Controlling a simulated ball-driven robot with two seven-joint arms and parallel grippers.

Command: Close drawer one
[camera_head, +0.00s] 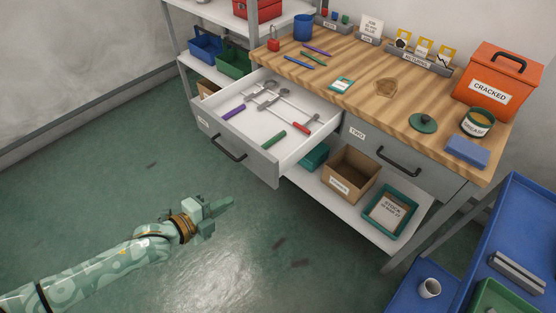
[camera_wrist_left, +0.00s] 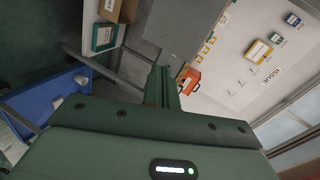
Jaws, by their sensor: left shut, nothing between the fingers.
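Drawer one (camera_head: 213,150) is pulled well out of the workbench, at its left end in the head view. Its front has a dark bar handle (camera_head: 228,149). Inside lie a purple-handled tool (camera_head: 234,111), a green-handled tool (camera_head: 274,139), a red-handled screwdriver (camera_head: 300,128) and several metal tools. My left gripper (camera_head: 230,201) is shut and empty. It appears in front of and below the drawer front in the head view, apart from the handle. In the left wrist view, its fingers (camera_wrist_left: 163,88) are together. My right gripper is not in view.
Drawer two (camera_head: 384,158) is shut, to the right. The wooden worktop (camera_head: 350,95) carries pens, an orange CRACKED box (camera_head: 496,78) and a green tin (camera_head: 477,122). A cardboard box (camera_head: 350,176) stands on the lower shelf. A blue cart (camera_head: 515,225) stands at right. The floor before the drawer is clear.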

